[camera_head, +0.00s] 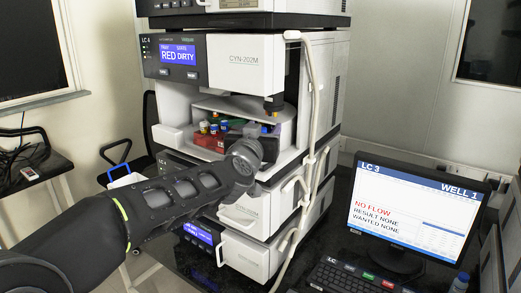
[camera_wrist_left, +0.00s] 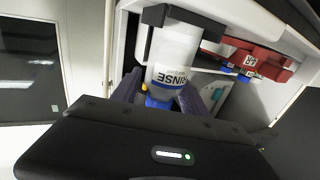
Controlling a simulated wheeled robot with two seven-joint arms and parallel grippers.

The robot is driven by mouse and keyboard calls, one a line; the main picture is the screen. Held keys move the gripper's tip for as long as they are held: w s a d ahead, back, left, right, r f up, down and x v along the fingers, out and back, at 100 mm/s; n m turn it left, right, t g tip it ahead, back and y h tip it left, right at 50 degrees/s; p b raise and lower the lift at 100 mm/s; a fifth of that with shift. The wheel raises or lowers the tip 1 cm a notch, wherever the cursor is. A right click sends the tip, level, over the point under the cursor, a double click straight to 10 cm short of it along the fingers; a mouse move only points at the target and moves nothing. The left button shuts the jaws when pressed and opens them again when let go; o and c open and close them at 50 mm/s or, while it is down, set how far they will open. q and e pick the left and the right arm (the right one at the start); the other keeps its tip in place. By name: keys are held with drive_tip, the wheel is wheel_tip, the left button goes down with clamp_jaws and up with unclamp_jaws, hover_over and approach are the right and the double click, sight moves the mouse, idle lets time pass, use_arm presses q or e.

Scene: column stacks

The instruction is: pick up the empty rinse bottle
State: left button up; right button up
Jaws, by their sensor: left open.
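The rinse bottle (camera_wrist_left: 174,62) shows in the left wrist view as a pale bottle with a RINSE label, upside down in the picture, and a blue part at its lower end. My left gripper (camera_wrist_left: 182,28) is open, with a finger on each side of the bottle. I cannot tell whether the fingers touch it or whether it holds liquid. In the head view my left gripper (camera_head: 257,147) reaches into the open bay of the LC 4 instrument (camera_head: 230,60). There the wrist hides most of the bottle. My right gripper is not in view.
A red rack (camera_head: 208,141) with coloured caps stands in the bay left of my gripper; it also shows in the left wrist view (camera_wrist_left: 262,58). The bay's walls are close around. A monitor (camera_head: 415,212) reading NO FLOW and a keyboard (camera_head: 350,277) are at the lower right.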

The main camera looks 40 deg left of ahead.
use_arm(q)
drive_tip(key=shift+w+a, duration=0.1)
drive_tip(key=shift+w, duration=0.15)
idle(0.4)
drive_tip(key=c, duration=1.1)
